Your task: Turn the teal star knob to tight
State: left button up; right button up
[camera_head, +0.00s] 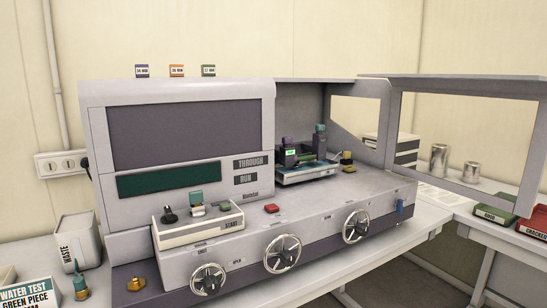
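A small teal part (320,129) tops the dark fixture (300,152) inside the open chamber of the grey machine. It may be the teal star knob, but it is too small to make out a star shape or any tight mark. Another teal piece (196,197) stands on the white control box at the machine's front left. A third teal item with a brass base (80,284) is on the table at the lower left. Neither of my grippers is in view.
The grey machine (170,87) fills the middle, its windowed door (392,130) swung open to the right. Three spoked metal handwheels (282,253) line its front. A waste bin (78,240) stands left. Green (495,213) and red trays are at the right. The chamber front is unobstructed.

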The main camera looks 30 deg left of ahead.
aim_at(320, 129)
jog(key=u, duration=0.9)
jog(key=i+l+u, duration=0.1)
jog(key=l+u, duration=0.15)
jog(key=l, duration=0.15)
